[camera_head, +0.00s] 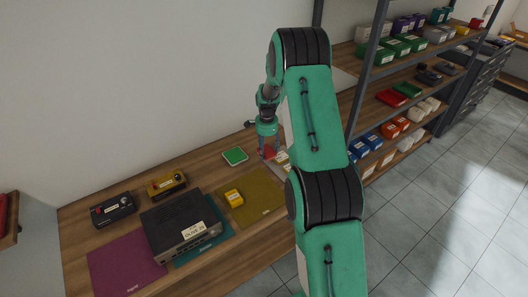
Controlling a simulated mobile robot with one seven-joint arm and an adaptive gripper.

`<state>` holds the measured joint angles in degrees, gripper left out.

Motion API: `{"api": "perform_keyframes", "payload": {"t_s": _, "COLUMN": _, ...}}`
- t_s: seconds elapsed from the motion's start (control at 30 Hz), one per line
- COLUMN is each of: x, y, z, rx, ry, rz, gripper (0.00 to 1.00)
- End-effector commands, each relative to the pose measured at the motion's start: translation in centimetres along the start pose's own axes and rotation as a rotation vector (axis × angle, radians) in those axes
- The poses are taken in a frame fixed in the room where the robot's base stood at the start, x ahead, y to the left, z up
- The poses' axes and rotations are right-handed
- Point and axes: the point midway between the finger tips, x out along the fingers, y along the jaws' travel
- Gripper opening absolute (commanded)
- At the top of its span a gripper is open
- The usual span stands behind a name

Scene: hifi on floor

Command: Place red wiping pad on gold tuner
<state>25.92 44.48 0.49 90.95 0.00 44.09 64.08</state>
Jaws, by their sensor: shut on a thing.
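The red wiping pad (269,154) shows as a small red patch between the fingers of my gripper (268,152), at the back right of the wooden bench. My gripper points down and is shut on the pad, low over the bench; I cannot tell whether the pad touches the wood. My fingers hide part of it. The gold tuner (167,184) is a small yellow-gold box with a dark front, standing near the wall at the left, well apart from my gripper.
A green pad (235,156) lies left of my gripper. A small yellow box (234,197) lies on an olive mat (262,192). A dark grey hifi unit (180,226) and a black box (114,209) stand near the tuner. Shelves (375,72) rise at the right.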

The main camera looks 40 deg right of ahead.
Motion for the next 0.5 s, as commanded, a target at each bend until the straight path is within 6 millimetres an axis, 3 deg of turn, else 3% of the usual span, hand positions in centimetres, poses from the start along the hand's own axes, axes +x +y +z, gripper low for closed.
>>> {"api": "perform_keyframes", "payload": {"t_s": 0.33, "x": -0.1, "y": 0.0, "z": 0.2, "rx": 0.0, "ry": 0.0, "rz": 0.0, "gripper": 0.36}}
{"api": "perform_keyframes", "payload": {"t_s": 0.5, "x": -0.5, "y": 0.0, "z": 1.7, "rx": -0.001, "ry": 0.0, "rz": 0.0, "gripper": 0.36}}
